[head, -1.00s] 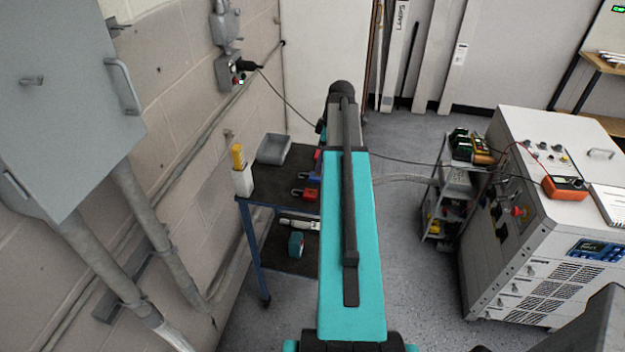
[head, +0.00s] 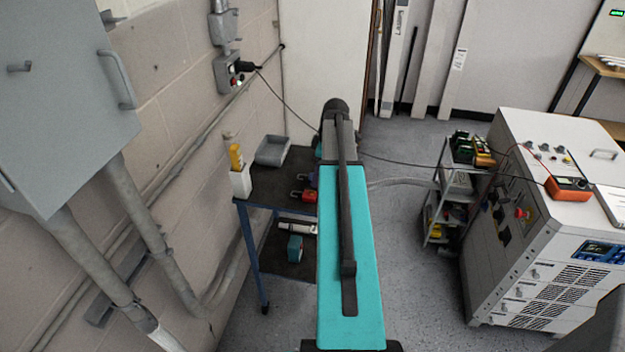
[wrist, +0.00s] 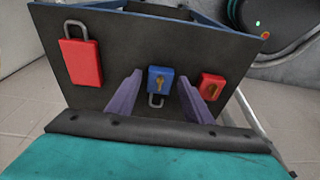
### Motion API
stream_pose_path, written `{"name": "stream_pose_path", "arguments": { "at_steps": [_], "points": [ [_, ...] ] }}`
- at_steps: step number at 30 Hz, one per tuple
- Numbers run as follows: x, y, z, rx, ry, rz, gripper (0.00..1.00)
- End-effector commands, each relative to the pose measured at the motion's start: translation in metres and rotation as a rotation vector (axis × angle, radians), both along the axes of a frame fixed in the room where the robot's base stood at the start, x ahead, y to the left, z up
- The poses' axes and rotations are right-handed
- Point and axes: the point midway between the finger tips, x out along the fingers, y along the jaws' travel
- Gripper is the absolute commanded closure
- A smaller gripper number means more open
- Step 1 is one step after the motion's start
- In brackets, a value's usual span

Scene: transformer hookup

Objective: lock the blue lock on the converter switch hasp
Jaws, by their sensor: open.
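The blue lock (wrist: 160,80) lies on the dark top of the cart (wrist: 120,25) in the wrist view, its shackle toward me and a brass keyhole area on its face. My gripper (wrist: 160,82) is open, with one purple finger to each side of the blue lock; I cannot tell whether they touch it. A red lock (wrist: 82,60) lies to the left and another red lock (wrist: 212,87) just right of the right finger. In the head view my arm hides most of the gripper. A red switch (head: 523,214) shows on the converter cabinet (head: 535,180); its hasp is too small to make out.
A grey bin (head: 273,150) and a white holder with a yellow item (head: 240,178) stand on the cart by the wall. A small shelf trolley (head: 455,190) stands beside the converter. Floor between cart and trolley is clear, with a cable crossing above it.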

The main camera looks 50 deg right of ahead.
Motion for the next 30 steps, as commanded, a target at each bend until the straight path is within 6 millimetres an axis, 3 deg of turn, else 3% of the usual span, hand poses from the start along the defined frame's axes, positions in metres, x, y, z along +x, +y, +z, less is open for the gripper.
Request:
{"name": "stream_pose_path", "arguments": {
  "at_steps": [3,9,10,15,30],
  "points": [
    [0.000,0.000,0.000,0.000,0.000,0.001,0.57],
    [0.000,0.001,0.000,0.001,0.000,0.001,0.89],
    [0.000,0.001,0.000,0.000,0.000,0.001,0.71],
    [0.000,0.001,0.000,0.000,0.000,0.001,0.96],
    [0.001,0.002,0.020,0.000,0.000,0.002,0.96]
  ]
}}
